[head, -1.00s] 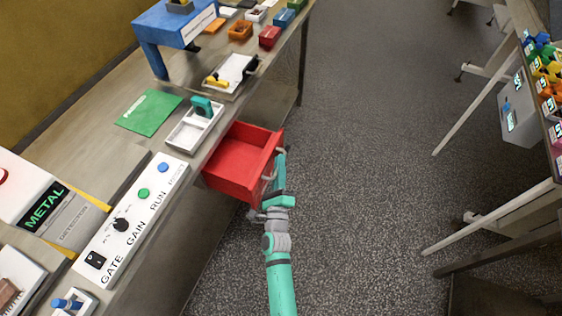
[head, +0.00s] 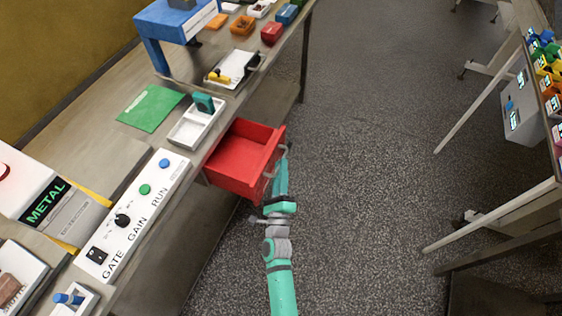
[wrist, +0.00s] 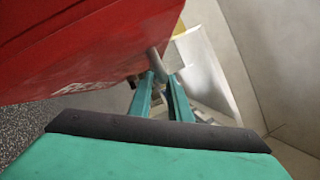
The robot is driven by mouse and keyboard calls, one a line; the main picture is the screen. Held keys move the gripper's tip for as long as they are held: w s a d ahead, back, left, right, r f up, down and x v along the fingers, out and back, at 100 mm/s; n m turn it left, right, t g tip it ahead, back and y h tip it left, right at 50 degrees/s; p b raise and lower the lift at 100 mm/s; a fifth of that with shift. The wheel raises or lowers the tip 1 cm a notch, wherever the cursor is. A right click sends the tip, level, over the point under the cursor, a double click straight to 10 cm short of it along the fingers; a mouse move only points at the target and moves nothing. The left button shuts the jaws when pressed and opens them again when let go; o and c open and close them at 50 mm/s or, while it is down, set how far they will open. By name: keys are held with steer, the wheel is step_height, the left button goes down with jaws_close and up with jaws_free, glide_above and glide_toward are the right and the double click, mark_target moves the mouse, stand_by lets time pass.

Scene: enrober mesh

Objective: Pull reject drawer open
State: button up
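The red reject drawer (head: 235,175) sticks out from under the bench edge, partly open and empty. Its front faces right, with a thin grey handle (head: 284,150). In the wrist view the red drawer front (wrist: 85,40) fills the upper left, with part of its white lettering showing. A grey handle post (wrist: 157,64) runs from it to between my fingertips. My gripper (wrist: 161,78) has its two teal fingers around the handle, with a narrow gap between them. In the head view my gripper (head: 281,170) is at the drawer front; the exact contact is hidden.
Above the drawer, the bench holds a white tray (head: 187,133) with a teal item, a green sheet (head: 150,110) and a control panel (head: 130,215). The grey floor (head: 370,170) right of the drawer is clear. Another table's legs (head: 490,215) stand farther right.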

steer(key=v, duration=0.8)
steer(key=shift+s, duration=0.2)
steer(key=shift+w, duration=0.1)
steer(key=s+r+n+g, duration=0.2)
steer(key=s+r+n, duration=0.1)
steer(key=s+n, duration=0.9)
steer(key=s+r+n+g+y, duration=0.1)
steer(key=s+r+n+g, duration=0.2)
steer(key=s+n, duration=0.9)
steer(key=s+r, duration=0.1)
steer(key=s, duration=0.4)
steer(key=shift+d+n, duration=0.4)
